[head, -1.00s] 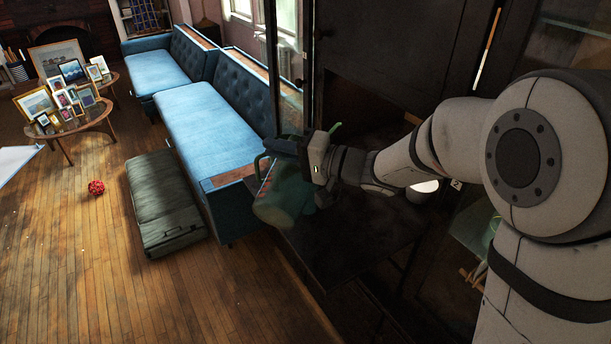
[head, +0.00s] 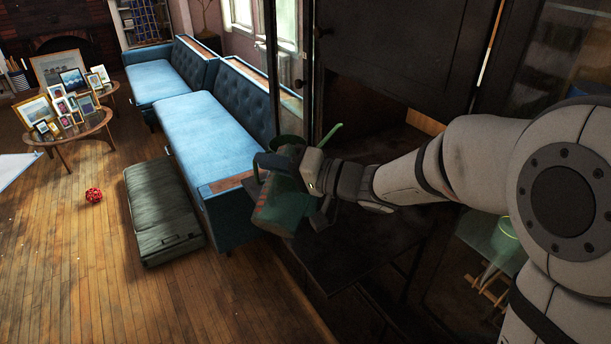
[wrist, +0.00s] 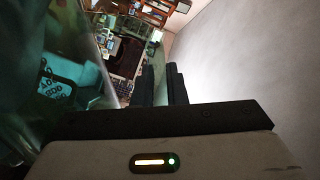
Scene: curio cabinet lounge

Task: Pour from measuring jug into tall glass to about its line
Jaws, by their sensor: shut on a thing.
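The measuring jug (head: 290,208) is see-through green with red marks on its side. It is in the middle of the head view, raised above a dark surface, and looks somewhat tilted. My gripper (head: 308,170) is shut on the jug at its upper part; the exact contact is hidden. In the wrist view, my gripper (wrist: 164,85) has its two dark fingers close together, and a blurred see-through surface fills the left side. I cannot make out the tall glass for certain. A green vessel with a bright rim (head: 508,228) shows at the right, partly behind my arm.
A dark cabinet (head: 400,60) stands behind my arm, with a dark low surface (head: 340,265) below the jug. A blue sofa (head: 205,135) and a green padded case (head: 160,212) are to the left. The wooden floor at lower left is mostly clear.

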